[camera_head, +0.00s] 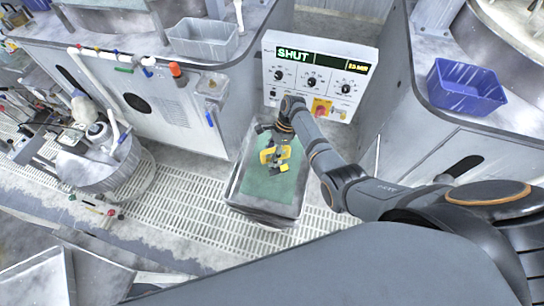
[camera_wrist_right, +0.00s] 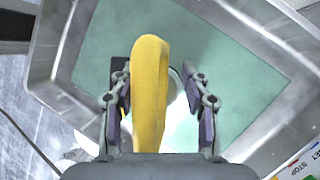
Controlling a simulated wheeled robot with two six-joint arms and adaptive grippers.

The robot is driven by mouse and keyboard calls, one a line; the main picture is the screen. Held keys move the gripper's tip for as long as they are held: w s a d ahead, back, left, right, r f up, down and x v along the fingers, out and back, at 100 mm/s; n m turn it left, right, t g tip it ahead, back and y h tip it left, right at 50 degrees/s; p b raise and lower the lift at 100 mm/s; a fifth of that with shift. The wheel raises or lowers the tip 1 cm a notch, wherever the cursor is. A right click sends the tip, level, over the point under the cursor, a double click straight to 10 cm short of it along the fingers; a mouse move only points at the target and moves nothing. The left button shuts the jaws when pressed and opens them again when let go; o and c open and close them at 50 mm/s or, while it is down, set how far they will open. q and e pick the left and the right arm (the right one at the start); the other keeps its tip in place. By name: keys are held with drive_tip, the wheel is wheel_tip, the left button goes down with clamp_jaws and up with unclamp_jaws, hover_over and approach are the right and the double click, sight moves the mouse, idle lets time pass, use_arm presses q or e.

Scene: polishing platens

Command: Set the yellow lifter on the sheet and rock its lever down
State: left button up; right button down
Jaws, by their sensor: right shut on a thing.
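The yellow lifter (camera_head: 267,155) is in my right gripper (camera_head: 276,148), over the green sheet (camera_head: 262,186) in a grey metal tray (camera_head: 262,210). In the right wrist view the lifter's yellow handle (camera_wrist_right: 150,90) runs between the two fingers of the right gripper (camera_wrist_right: 160,82), which is shut on it. The sheet (camera_wrist_right: 235,75) lies flat behind it, inside the tray wall. A pale round part shows partly behind the handle. I cannot tell whether the lifter touches the sheet, and its lever is not clear. My left gripper is not in view.
A control panel (camera_head: 318,80) reading "SHUT" stands just behind the tray. A blue bin (camera_head: 465,87) sits on the right machine and a grey bin (camera_head: 203,40) on the left one. White floor grating (camera_head: 190,205) surrounds the tray. A cluttered round tub (camera_head: 105,170) stands left.

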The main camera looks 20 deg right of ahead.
drive_tip(key=shift+w+a, duration=0.1)
drive_tip(key=shift+a, duration=0.05)
drive_tip(key=c, duration=0.9)
unclamp_jaws()
drive_tip(key=shift+c, duration=0.2)
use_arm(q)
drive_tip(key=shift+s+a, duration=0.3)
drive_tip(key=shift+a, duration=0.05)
use_arm(e)
drive_tip(key=o, duration=0.3)
drive_tip(key=shift+r, duration=0.1)
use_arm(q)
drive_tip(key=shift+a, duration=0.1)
use_arm(e)
drive_tip(key=v, duration=1.2)
